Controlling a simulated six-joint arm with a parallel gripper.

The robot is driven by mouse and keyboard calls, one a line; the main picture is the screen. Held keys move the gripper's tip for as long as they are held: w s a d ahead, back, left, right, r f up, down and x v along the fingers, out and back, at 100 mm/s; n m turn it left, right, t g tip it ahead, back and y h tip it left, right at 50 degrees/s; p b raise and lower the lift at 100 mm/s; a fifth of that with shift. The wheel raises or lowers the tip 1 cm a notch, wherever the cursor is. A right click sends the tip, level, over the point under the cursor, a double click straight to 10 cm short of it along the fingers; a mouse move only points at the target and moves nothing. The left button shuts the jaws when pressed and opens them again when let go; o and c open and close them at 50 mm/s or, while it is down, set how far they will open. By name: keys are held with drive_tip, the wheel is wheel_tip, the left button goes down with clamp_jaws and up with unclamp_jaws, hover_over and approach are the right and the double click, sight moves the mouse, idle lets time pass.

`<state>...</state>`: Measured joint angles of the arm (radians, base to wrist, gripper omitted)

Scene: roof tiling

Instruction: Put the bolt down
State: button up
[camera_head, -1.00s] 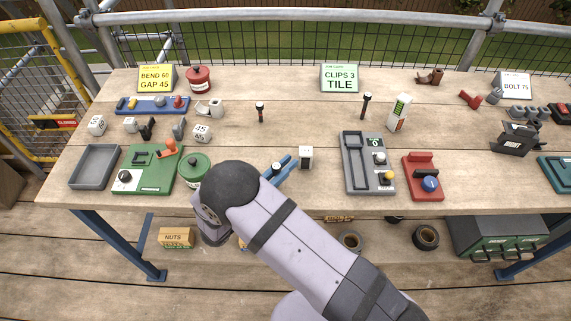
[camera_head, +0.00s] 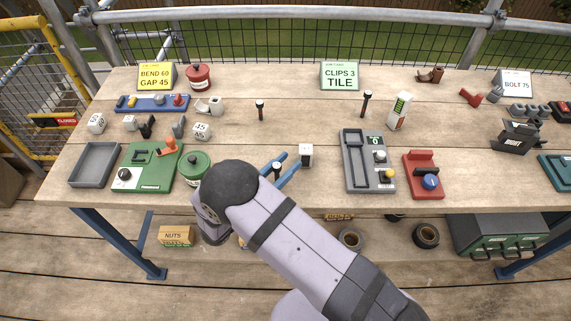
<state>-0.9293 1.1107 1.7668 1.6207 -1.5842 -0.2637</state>
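The fingers are spread, with a gap on both sides of the bolt. My arm hides the bolt's lower end, so I cannot see clearly how it meets the bench.
A small white block (camera_head: 306,156) is close by the right fingertip. A green tin (camera_head: 194,166) stands left of my arm. A grey device (camera_head: 356,165) and a red one (camera_head: 421,180) lie to the right. The wooden bench (camera_head: 310,115) is clear behind the gripper.

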sight(277, 172)
drive_tip(key=b+v, duration=0.2)
drive_tip(key=v, duration=0.4)
drive_tip(key=shift+a+b, duration=0.1)
drive_tip(key=shift+b, duration=0.2)
drive_tip(key=shift+o, duration=0.4)
drive_tip(key=shift+s+a, duration=0.3)
drive_tip(key=shift+s, duration=0.2)
drive_tip(key=shift+s, duration=0.1)
drive_tip(key=s+a+b, duration=0.1)
drive_tip(key=s+r+b, duration=0.1)
drive_tip(key=shift+s+a+b, duration=0.35)
drive_tip(key=shift+s, duration=0.05)
drive_tip(key=shift+s+r, duration=0.1)
drive_tip(key=shift+r, duration=0.1)
drive_tip(key=shift+p+x, duration=0.45)
drive_tip(key=shift+x, duration=0.6)
drive_tip(key=shift+w+a+f+p+x, duration=0.15)
drive_tip(key=shift+p+x, duration=0.15)
drive_tip(key=shift+x, duration=0.6)
drive_tip(key=shift+a+f+p+x, duration=0.15)
drive_tip(key=shift+p+x, duration=0.15)
drive_tip(key=shift+x, duration=0.55)
drive_tip(key=shift+w+f+p+x, duration=0.15)
drive_tip(key=shift+p+x, duration=0.15)
drive_tip(key=shift+x, duration=0.6)
drive_tip(key=shift+s, duration=0.1)
